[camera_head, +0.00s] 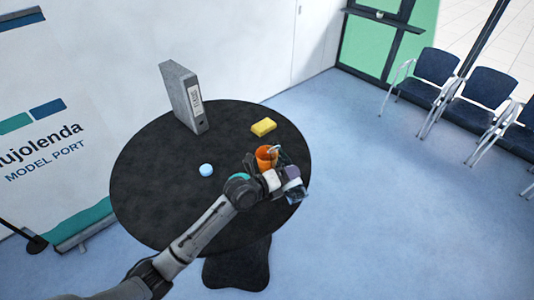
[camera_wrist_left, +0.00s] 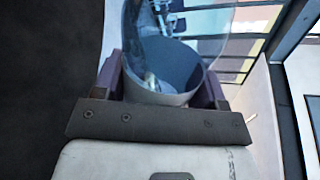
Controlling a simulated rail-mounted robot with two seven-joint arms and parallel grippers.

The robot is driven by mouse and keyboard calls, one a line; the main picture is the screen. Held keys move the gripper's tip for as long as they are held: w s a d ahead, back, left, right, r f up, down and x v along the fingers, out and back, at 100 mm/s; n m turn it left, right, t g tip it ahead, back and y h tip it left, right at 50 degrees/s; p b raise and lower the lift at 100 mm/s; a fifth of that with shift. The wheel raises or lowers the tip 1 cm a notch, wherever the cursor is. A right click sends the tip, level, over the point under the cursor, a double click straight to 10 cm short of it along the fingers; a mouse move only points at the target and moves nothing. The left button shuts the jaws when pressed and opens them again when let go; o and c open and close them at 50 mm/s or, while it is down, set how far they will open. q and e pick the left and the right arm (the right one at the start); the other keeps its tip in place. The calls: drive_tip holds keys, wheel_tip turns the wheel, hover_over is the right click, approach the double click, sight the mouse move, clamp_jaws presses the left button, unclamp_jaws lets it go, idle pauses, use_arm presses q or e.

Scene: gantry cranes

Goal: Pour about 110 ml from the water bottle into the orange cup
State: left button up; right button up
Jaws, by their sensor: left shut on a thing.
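The orange cup (camera_head: 265,157) stands upright on the round black table (camera_head: 150,200), near its right side. My left gripper (camera_head: 284,178) is just right of the cup and shut on the clear water bottle (camera_head: 296,194). The bottle looks tilted, with its narrow end up by the cup's rim and its wide end lower right. The gripper hides its middle. In the left wrist view the see-through bottle (camera_wrist_left: 165,68) sits between the two purple-grey fingers (camera_wrist_left: 160,85). I cannot tell whether water is flowing or how full the cup is. My right gripper is not in view.
A grey binder (camera_head: 182,97) stands at the back of the table. A yellow sponge-like block (camera_head: 263,127) lies behind the cup, and a pale blue ball (camera_head: 206,170) is at mid-table. The table's left half is clear. Blue chairs (camera_head: 434,72) stand far right.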

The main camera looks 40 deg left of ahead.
sight(283, 165)
use_arm(q)
drive_tip(key=shift+r, duration=0.1)
idle(0.3)
drive_tip(key=shift+a+r+m, duration=0.1)
drive_tip(key=shift+m, duration=0.2)
drive_tip(key=shift+w+a+f+m+t+b, duration=0.25)
drive_tip(key=shift+f+m+b, duration=0.3)
drive_tip(key=shift+b, duration=0.6)
drive_tip(key=shift+w+a+r+m+t+y+p, duration=0.1)
drive_tip(key=shift+a+r+m+t+y+p, duration=0.2)
drive_tip(key=shift+r, duration=0.35)
drive_tip(key=shift+w+a+r+m+g+y+p, duration=0.1)
drive_tip(key=shift+r+m+p, duration=0.15)
drive_tip(key=shift+r+m, duration=0.3)
drive_tip(key=shift+w+a+r+m+t, duration=0.25)
drive_tip(key=shift+a+m, duration=0.15)
drive_tip(key=shift+m, duration=0.3)
drive_tip(key=shift+s+m+b, duration=0.1)
drive_tip(key=shift+m+b, duration=0.2)
drive_tip(key=shift+m, duration=0.4)
drive_tip(key=shift+r+m+t+y, duration=0.1)
drive_tip(key=shift+m+t+y, duration=0.25)
drive_tip(key=shift+m, duration=0.35)
drive_tip(key=shift+w+a+m+t+b, duration=0.15)
drive_tip(key=shift+m+t+b, duration=0.3)
drive_tip(key=shift+m, duration=0.45)
drive_tip(key=shift+w+a+m+t+b, duration=0.1)
drive_tip(key=shift+a+m+t+b, duration=0.1)
drive_tip(key=shift+m+b, duration=0.55)
drive_tip(key=shift+m, duration=0.25)
